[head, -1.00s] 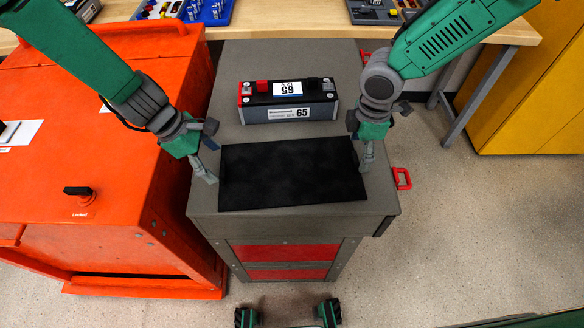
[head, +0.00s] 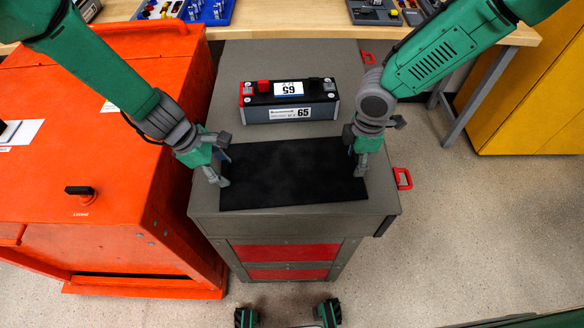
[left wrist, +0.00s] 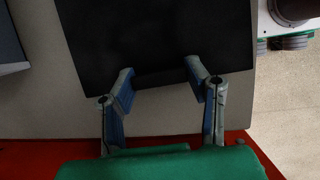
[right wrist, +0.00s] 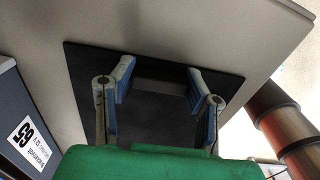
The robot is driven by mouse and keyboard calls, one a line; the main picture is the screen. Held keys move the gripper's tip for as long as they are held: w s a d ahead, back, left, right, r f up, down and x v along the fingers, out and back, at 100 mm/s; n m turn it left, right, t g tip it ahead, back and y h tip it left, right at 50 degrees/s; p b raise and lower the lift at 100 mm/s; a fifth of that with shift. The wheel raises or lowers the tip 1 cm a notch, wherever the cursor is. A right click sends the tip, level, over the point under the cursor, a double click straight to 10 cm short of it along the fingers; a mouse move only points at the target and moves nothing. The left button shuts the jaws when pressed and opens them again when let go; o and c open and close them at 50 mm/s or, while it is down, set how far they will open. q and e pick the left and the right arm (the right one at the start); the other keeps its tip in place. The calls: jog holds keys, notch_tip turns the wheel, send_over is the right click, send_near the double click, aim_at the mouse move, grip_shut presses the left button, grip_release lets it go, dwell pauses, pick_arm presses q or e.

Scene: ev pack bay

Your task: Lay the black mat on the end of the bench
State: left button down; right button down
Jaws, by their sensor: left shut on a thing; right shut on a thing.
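The black mat (head: 292,178) is flat over the near end of the grey bench (head: 290,222); I cannot tell whether it touches the top or is slightly above it. My left gripper (head: 222,168) is shut on its left edge. In the left wrist view the fingers (left wrist: 160,88) are at the border of the mat (left wrist: 155,35). My right gripper (head: 359,163) is shut on its right edge. In the right wrist view the fingers (right wrist: 158,85) reach over the mat (right wrist: 155,115). The fingers hide parts of both edges.
A battery labelled 65 (head: 289,101) stands on the bench just behind the mat. An orange cabinet (head: 110,210) stands close on the left. A red handle (head: 402,178) sticks out from the bench's right side. A wooden table (head: 300,33) with trays is behind.

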pick_arm(q)
jog(key=shift+a+r, duration=0.1)
